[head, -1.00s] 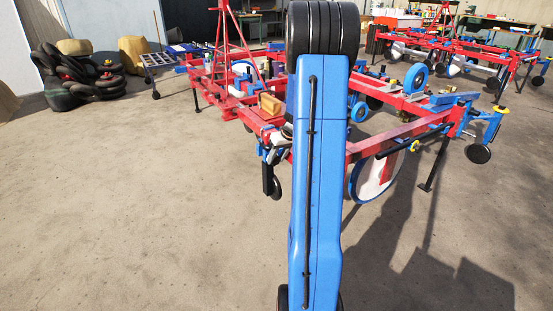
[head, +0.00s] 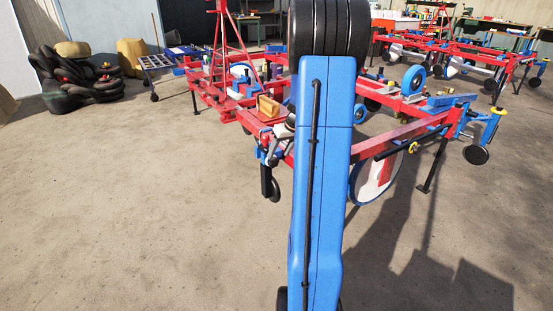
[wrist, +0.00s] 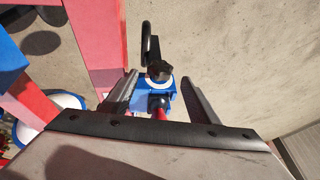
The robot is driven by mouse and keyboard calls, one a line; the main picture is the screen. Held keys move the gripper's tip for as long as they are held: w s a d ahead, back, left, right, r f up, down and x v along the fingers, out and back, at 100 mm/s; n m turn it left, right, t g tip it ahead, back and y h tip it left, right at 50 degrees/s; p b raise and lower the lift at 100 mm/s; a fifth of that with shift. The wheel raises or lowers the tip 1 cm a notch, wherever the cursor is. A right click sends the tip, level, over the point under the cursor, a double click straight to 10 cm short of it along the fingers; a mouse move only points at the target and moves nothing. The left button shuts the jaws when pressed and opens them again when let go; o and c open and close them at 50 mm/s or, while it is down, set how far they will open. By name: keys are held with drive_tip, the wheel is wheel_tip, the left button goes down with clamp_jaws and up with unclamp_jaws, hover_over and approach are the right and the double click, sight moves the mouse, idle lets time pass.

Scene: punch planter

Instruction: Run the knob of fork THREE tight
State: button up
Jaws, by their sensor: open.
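In the wrist view a black lobed knob (wrist: 160,70) sits on a blue clamp block (wrist: 156,92), with a pale ring around its base. A dark curved rod stands just beyond it, and a red shaft shows below the block. My gripper (wrist: 160,80) is open. One finger is on each side of the knob and block, with a gap visible at the right finger. I cannot tell how far the fingertips are above the knob. No fork number is readable. In the head view my blue arm hides most of the gripper at the red planter frame (head: 405,131).
A red beam (wrist: 95,40) runs close along the left of my gripper in the wrist view. Concrete floor (head: 130,220) is clear in front.

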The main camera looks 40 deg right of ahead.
drive_tip(key=v, duration=1.1)
drive_tip(key=shift+r, duration=0.35)
drive_tip(key=shift+s, duration=0.15)
drive_tip(key=v, duration=1.7)
drive_tip(key=shift+r, duration=0.15)
drive_tip(key=shift+d, duration=0.15)
